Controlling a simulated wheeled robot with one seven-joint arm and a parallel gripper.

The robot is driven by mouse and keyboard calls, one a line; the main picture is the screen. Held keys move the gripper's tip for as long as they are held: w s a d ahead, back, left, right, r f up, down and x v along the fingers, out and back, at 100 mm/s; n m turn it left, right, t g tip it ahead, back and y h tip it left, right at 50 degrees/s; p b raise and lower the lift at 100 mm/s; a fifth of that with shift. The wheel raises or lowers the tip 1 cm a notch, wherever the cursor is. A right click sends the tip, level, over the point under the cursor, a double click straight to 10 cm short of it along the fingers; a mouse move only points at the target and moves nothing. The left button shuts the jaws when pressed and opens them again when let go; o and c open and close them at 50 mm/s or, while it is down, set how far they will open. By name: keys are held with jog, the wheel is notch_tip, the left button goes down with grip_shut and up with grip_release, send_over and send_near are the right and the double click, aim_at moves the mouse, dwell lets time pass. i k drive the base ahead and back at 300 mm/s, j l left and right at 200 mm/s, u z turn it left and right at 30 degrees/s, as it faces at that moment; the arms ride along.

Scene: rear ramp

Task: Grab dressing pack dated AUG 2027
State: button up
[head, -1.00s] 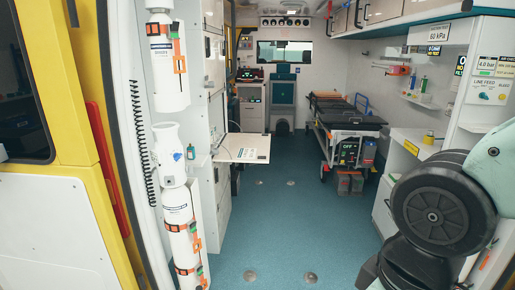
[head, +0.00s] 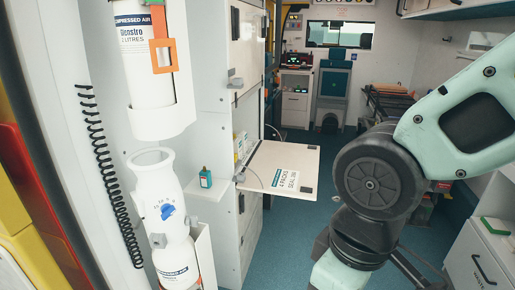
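No dressing pack with a readable AUG 2027 date shows. A few small upright items (head: 241,146), pale with coloured edges, stand in an open compartment at the left wall behind a fold-down flap; I cannot tell whether they are dressing packs. The flap (head: 296,160) is white, lies level and carries a label that seems to read "4 PACKS" and "SEAL". My arm fills the right side of the head view, to the right of the flap. My gripper is not in view.
White cylinders (head: 158,70) and a coiled black cord (head: 100,165) line the left doorway. Blue floor (head: 310,225) is open below the flap. A stretcher (head: 388,103) stands at the back right.

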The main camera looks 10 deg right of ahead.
aim_at(243, 135)
jog(key=i+l+u, duration=0.45)
jog(key=u, duration=0.25)
jog(key=i+l+u, duration=0.15)
jog(key=u, duration=0.2)
jog(key=l+u, duration=0.15)
jog(key=u, duration=0.2)
jog(key=i+l+u, duration=0.15)
jog(key=l, duration=0.5)
jog(key=i+l+u, duration=0.15)
jog(key=l, duration=0.5)
jog(key=l+u, duration=0.1)
jog(key=l, duration=0.6)
jog(key=i+l+u, duration=0.15)
jog(key=l, duration=0.55)
